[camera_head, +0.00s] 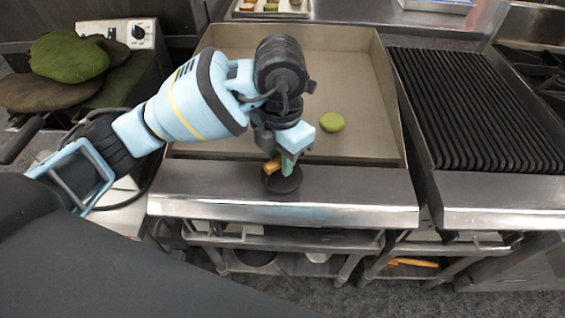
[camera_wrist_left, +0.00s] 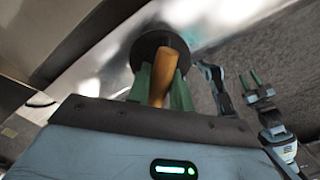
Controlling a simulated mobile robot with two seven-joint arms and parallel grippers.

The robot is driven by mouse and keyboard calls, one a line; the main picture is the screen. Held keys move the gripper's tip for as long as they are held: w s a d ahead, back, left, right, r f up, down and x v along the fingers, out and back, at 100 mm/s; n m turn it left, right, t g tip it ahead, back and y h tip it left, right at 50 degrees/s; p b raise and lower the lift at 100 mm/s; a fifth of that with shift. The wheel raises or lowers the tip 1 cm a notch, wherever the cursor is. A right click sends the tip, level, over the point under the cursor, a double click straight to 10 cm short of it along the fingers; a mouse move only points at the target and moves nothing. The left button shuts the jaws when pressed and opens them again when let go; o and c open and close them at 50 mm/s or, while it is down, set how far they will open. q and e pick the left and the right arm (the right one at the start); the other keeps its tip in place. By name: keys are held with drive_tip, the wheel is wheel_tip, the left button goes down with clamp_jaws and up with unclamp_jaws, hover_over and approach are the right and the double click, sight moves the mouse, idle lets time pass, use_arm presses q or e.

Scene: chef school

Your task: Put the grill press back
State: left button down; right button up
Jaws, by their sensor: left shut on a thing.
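The grill press has a round dark plate (camera_head: 284,184) and a wooden handle (camera_head: 272,165). It is at the steel front ledge of the flat griddle (camera_head: 330,60), in the middle of the head view. My left gripper (camera_head: 287,168) comes down from above and is shut on the handle. In the left wrist view the handle (camera_wrist_left: 163,75) sits between the green fingers, with the dark plate (camera_wrist_left: 146,47) beyond it. I cannot tell whether the plate touches the ledge. My right gripper (camera_wrist_left: 251,80) shows at the right of the left wrist view, with its fingers apart and empty.
A green round patty (camera_head: 332,122) lies on the griddle, right of my left gripper. A ridged grill (camera_head: 475,105) stands to the right. Green and brown cushion-like things (camera_head: 68,58) are at the left. The ledge right of the press is clear.

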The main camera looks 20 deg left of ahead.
use_arm(q)
drive_tip(key=shift+w+a, duration=0.1)
drive_tip(key=shift+w, duration=0.6)
drive_tip(key=shift+f, duration=1.7)
use_arm(e)
drive_tip(key=shift+w+r, duration=0.15)
drive_tip(key=shift+w, duration=0.05)
use_arm(q)
drive_tip(key=shift+f, duration=0.15)
drive_tip(key=c, duration=1.3)
unclamp_jaws()
use_arm(e)
drive_tip(key=shift+s, duration=0.1)
use_arm(q)
drive_tip(key=shift+o, duration=0.2)
wheel_tip(320, 180, up, 12)
drive_tip(key=shift+r+p, duration=0.1)
drive_tip(key=shift+p, duration=0.55)
use_arm(e)
drive_tip(key=shift+w+r, duration=0.3)
drive_tip(key=shift+r, duration=0.3)
